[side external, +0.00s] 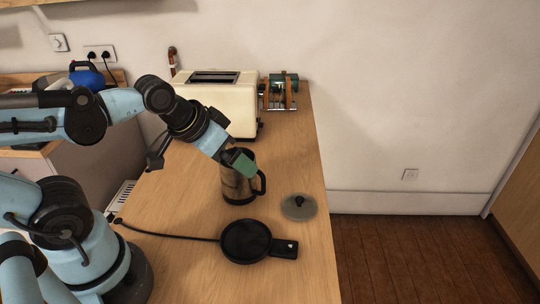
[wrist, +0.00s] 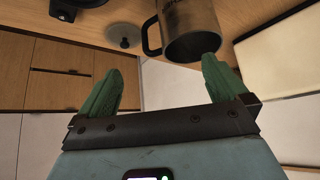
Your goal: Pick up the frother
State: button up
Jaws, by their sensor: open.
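The frother (side external: 232,186) is a dark metallic jug with a black handle, standing upright on the wooden counter. It also shows in the wrist view (wrist: 188,18), with its open mouth towards the camera and its handle to the left. My gripper (side external: 238,162) is open, with green fingers, at the top of the jug in the side view. In the wrist view my gripper (wrist: 160,65) has its right fingertip close to the rim and its left fingertip left of the handle. Nothing is between the fingers. Whether a finger touches the jug I cannot tell.
A round black base (side external: 245,241) with a cord lies in front of the jug. A grey lid (side external: 299,207) with a dark knob lies to its right, near the counter edge. A cream toaster (side external: 216,96) and a green-and-brown device (side external: 279,92) stand behind.

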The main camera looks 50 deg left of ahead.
notch_tip(320, 180, up, 5)
jog(key=s+a+m+h, duration=0.2)
jog(key=a+m+h, duration=0.9)
jog(key=a, duration=0.2)
send_near(245, 179)
jog(key=w+r, duration=0.2)
jog(key=w, duration=0.1)
jog(key=shift+t, duration=0.4)
jog(key=shift+f+x, duration=0.2)
jog(key=shift+x, duration=1.3)
jog(key=shift+f+x, duration=0.2)
jog(key=shift+x, duration=1.3)
jog(key=shift+a, duration=0.2)
